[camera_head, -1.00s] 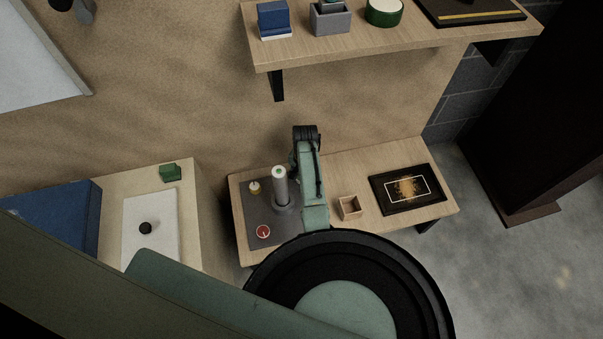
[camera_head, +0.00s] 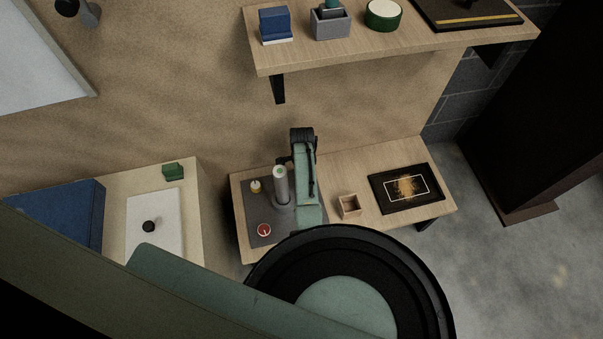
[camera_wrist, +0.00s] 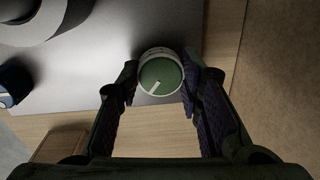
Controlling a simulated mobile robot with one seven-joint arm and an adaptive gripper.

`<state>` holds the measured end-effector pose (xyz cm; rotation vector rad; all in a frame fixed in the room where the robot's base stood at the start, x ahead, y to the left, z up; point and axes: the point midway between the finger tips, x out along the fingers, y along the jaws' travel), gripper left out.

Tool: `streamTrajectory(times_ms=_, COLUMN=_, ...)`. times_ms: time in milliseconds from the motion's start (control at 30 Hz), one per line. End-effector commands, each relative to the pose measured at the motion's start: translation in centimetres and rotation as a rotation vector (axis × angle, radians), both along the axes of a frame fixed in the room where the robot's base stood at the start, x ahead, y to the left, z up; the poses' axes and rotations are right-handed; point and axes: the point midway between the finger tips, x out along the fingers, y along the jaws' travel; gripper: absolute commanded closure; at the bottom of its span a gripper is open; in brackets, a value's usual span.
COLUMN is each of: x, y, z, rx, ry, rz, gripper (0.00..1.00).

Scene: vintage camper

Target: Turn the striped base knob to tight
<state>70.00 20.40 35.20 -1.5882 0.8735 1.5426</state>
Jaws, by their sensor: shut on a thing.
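In the wrist view a round knob (camera_wrist: 160,75) has a green top with one white stripe and a pale side. It stands on the grey plate (camera_wrist: 115,82). My gripper (camera_wrist: 160,82) is shut on this knob, with one dark finger on each side of it. The white stripe points toward the lower left of the picture. In the head view my arm covers this knob and my fingertips. There the dark grey plate (camera_head: 258,212) on the low table carries an upright grey cylinder (camera_head: 281,187), a red-topped knob (camera_head: 264,230) and a small cream-topped piece (camera_head: 255,187).
A small open wooden box (camera_head: 349,206) and a black framed panel (camera_head: 406,189) stand on the table (camera_head: 355,165) to the right. A shelf (camera_head: 350,50) with several objects hangs above. A cabinet with a white sheet (camera_head: 155,218) is at left.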

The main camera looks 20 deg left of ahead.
Motion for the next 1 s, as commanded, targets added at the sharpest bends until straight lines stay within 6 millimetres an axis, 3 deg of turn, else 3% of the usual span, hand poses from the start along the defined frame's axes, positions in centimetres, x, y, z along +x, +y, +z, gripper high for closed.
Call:
streamTrajectory(times_ms=500, x=0.11, y=0.03, z=0.08, rx=0.000, ry=-0.001, rz=-0.476, gripper=0.95)
streamTrajectory(times_ms=1000, x=0.10, y=0.01, z=0.05, rx=-0.001, ry=-0.002, rz=-0.733, gripper=0.95)
